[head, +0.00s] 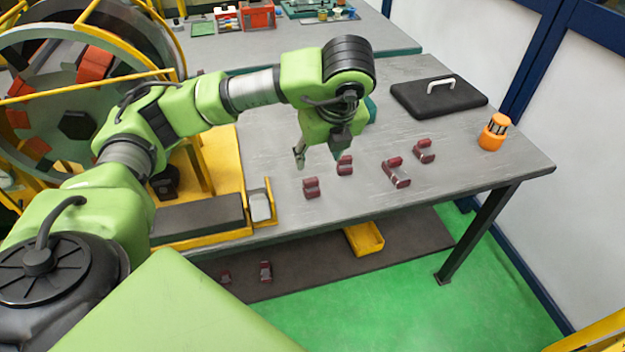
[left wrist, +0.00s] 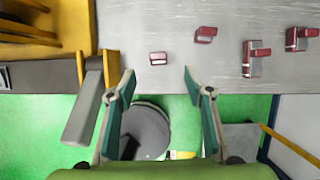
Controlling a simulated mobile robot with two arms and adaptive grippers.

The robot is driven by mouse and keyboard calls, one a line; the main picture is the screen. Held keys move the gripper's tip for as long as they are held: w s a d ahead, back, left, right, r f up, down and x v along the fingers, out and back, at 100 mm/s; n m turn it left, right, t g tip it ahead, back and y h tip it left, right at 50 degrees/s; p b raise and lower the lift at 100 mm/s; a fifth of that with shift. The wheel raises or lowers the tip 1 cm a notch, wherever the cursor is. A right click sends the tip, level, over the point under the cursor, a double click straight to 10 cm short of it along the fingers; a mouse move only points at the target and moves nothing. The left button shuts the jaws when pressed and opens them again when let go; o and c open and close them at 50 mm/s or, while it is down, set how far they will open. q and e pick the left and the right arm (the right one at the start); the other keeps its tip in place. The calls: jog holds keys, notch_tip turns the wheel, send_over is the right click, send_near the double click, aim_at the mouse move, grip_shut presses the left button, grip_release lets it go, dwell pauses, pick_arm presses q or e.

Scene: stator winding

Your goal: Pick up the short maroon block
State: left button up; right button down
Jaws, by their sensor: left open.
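Several maroon blocks with grey parts lie apart on the grey table. Two look short: the nearer short maroon block (head: 311,187), also in the left wrist view (left wrist: 158,59), and another short one (head: 345,165), also in the left wrist view (left wrist: 206,34). Two longer maroon blocks (head: 397,173) (head: 424,151) lie to the right. My left gripper (head: 320,160) is open and empty above the table, near the two short blocks. In the left wrist view its fingertips (left wrist: 158,76) are spread, with the nearer short block beyond the gap between them. My right gripper is not in view.
A yellow frame (head: 262,205) with a grey block stands left of the maroon blocks. A black case (head: 440,98) and an orange lamp-like object (head: 493,132) are on the right.

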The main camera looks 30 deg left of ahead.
aim_at(312, 181)
pick_arm(q)
jog(key=x, duration=0.5)
jog(key=s+x, duration=0.1)
jog(key=x, duration=0.2)
jog(key=shift+d+f, duration=0.15)
jog(key=shift+f, duration=0.15)
jog(key=p+x, duration=0.1)
jog(key=x, duration=0.2)
jog(key=shift+w+f+p, duration=0.15)
jog(key=shift+f+p, duration=0.2)
jog(key=shift+w+a+f, duration=0.1)
jog(key=shift+a+f, duration=0.1)
jog(key=shift+f, duration=0.05)
jog(key=shift+d, duration=0.1)
grip_shut()
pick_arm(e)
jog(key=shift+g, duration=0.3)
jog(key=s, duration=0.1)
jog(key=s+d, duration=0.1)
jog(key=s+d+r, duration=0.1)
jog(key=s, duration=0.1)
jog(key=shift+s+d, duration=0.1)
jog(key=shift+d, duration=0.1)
